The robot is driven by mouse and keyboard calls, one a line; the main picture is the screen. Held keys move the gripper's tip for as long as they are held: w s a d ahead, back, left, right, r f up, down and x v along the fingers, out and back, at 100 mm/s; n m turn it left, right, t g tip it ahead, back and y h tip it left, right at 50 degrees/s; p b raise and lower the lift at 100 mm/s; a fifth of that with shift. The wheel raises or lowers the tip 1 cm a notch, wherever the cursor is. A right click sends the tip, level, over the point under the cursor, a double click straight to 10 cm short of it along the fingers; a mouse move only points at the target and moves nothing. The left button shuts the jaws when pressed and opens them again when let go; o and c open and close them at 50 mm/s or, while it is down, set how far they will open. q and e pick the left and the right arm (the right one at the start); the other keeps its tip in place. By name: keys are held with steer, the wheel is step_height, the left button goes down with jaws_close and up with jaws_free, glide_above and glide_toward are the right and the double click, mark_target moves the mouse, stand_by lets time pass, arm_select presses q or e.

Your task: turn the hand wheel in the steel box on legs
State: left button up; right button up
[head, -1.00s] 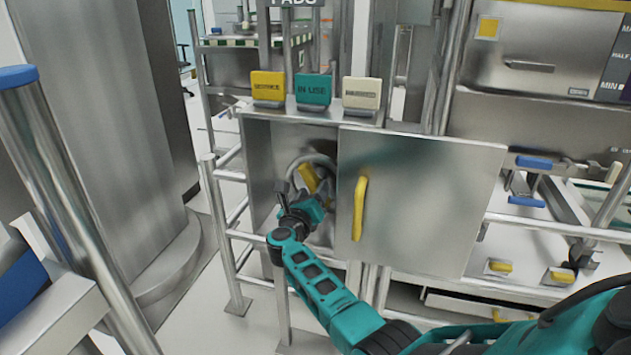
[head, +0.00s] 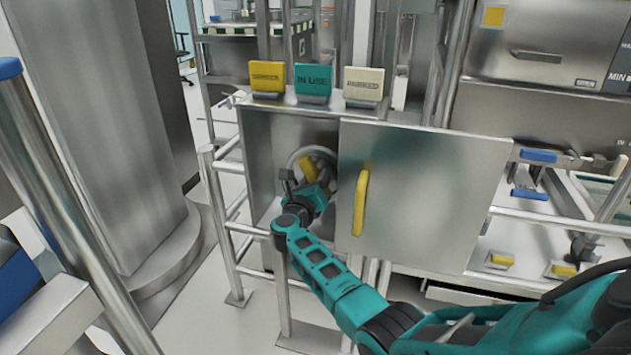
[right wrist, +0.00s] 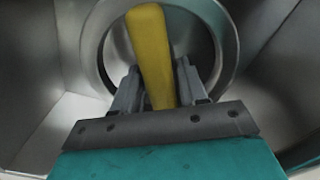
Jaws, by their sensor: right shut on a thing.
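The steel box (head: 262,138) stands on legs with its door (head: 430,200) open to the right; a yellow handle (head: 361,202) is on the door. Inside is the round grey hand wheel (head: 325,156) with a yellow grip (head: 308,168). In the right wrist view the wheel's ring (right wrist: 232,50) surrounds the yellow grip (right wrist: 150,50). My right gripper (head: 312,180) reaches into the box. In the right wrist view its two fingers (right wrist: 157,90) stand on either side of the yellow grip, shut on it. My left gripper is not in view.
Yellow, teal and cream signs (head: 313,80) stand on top of the box. A steel rail frame (head: 225,220) stands at its left. A large steel column (head: 100,130) is farther left. Steel equipment with blue handles (head: 538,156) is at the right.

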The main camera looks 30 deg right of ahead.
jaws_close()
